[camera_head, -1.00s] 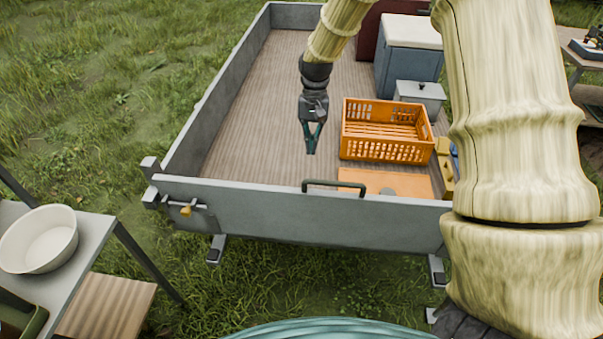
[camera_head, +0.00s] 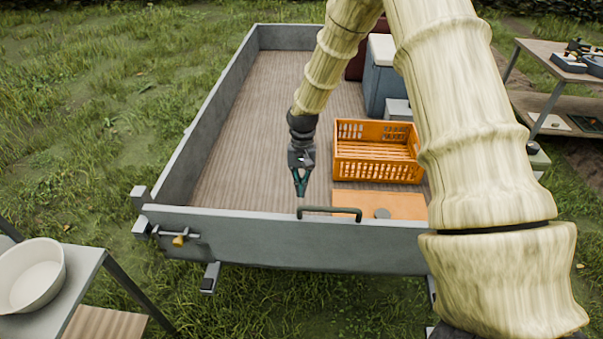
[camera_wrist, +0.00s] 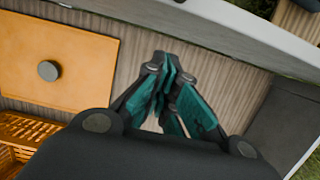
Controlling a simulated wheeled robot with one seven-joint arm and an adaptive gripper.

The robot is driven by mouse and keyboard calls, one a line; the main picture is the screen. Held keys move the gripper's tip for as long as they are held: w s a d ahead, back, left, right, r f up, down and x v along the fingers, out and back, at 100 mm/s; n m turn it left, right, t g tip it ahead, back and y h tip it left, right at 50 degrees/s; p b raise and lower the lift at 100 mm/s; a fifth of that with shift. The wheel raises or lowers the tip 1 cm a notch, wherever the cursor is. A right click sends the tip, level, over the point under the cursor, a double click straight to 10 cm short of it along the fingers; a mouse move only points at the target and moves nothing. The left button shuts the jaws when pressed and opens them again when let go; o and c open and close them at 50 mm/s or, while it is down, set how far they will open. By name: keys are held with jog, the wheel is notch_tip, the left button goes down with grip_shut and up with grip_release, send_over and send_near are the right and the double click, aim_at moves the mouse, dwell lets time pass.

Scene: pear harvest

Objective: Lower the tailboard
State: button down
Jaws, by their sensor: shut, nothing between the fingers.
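The tailboard (camera_head: 290,250) is the grey near wall of the trailer and stands upright. A dark green handle (camera_head: 330,210) sits on its top edge. A latch with a brass-coloured knob (camera_head: 180,240) is at its left end; the right end is hidden behind my arm. My gripper (camera_head: 301,194) points down over the trailer bed, just inside the tailboard and near the left end of the handle. Its teal fingers are together and hold nothing. In the wrist view the fingers (camera_wrist: 172,95) are over the slatted bed, with the grey wall at the upper right.
An orange crate (camera_head: 375,170) stands on the bed behind an orange board (camera_head: 385,205) with a round knob. A blue cool box (camera_head: 383,85) is farther back. A side table with a white bowl (camera_head: 32,275) is at the left. Grass is clear in front of the tailboard.

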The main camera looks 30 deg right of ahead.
jog(key=s+p, duration=0.1)
jog(key=s+a+f, duration=0.1)
jog(key=s+a+f+p, duration=0.1)
jog(key=shift+s+a+p, duration=0.15)
jog(key=shift+s+p, duration=0.15)
jog(key=shift+p, duration=0.05)
jog(key=shift+s+a, duration=0.1)
jog(key=shift+s, duration=0.05)
dwell(0.4)
